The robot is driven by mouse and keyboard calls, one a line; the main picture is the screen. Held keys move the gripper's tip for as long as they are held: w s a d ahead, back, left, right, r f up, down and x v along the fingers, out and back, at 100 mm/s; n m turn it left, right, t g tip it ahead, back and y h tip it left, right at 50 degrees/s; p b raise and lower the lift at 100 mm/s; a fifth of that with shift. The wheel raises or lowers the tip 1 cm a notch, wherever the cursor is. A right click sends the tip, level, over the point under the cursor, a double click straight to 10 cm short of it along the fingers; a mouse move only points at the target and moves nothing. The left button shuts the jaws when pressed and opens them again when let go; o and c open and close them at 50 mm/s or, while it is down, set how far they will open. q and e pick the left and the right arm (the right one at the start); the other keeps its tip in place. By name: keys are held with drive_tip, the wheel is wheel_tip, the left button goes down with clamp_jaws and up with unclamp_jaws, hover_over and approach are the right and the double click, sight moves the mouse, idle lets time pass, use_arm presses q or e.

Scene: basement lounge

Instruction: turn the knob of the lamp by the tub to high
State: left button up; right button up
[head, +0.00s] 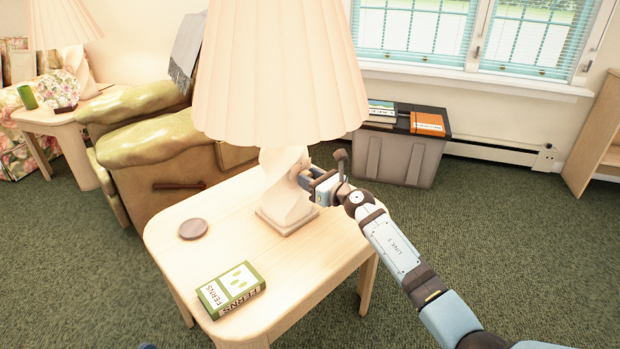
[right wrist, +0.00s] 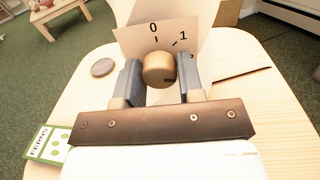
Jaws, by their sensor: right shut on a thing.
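The lamp (head: 285,80) with a pleated cream shade and a twisted pale base stands on a light wood side table (head: 175,243), nearer to me than the grey tub (head: 398,160). My right gripper (head: 314,184) reaches the right side of the lamp base. In the right wrist view, its two fingers are shut on the round brass knob (right wrist: 159,68), one on each side. Behind the knob, a dial plate (right wrist: 185,22) shows the marks 0 and 1.
A green FERNS box (head: 231,290) and a round brown coaster (head: 193,229) lie on the table. Books, one orange (head: 427,123), rest on the tub. A green armchair (head: 160,150) stands behind the table at left. A similar second lamp (head: 62,28) is at far left.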

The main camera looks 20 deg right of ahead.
use_arm(q)
drive_tip(key=shift+a+r+n+t+y+p, duration=0.3)
drive_tip(key=shift+r+p, duration=0.45)
drive_tip(key=shift+p, duration=0.7)
drive_tip(key=shift+a+r+n+t+y+p, duration=0.1)
drive_tip(key=shift+a+r+t+y+p, duration=0.15)
drive_tip(key=shift+a+r+p, duration=0.8)
use_arm(e)
drive_tip(key=shift+m+p, duration=0.35)
drive_tip(key=shift+m, duration=4.65)
use_arm(q)
drive_tip(key=shift+d+f, duration=0.4)
drive_tip(key=shift+d, duration=0.15)
use_arm(e)
drive_tip(key=o, duration=0.9)
use_arm(q)
drive_tip(key=f+p, duration=0.1)
drive_tip(key=a+f+g+y, duration=0.1)
drive_tip(key=f, duration=0.1)
drive_tip(key=a+f+g+y+p, duration=0.1)
drive_tip(key=f, duration=0.1)
drive_tip(key=shift+s+g+p, duration=0.25)
drive_tip(key=shift+p, duration=0.1)
use_arm(e)
drive_tip(key=v, duration=1.4)
drive_tip(key=shift+a+f, duration=0.2)
drive_tip(key=shift+f, duration=0.1)
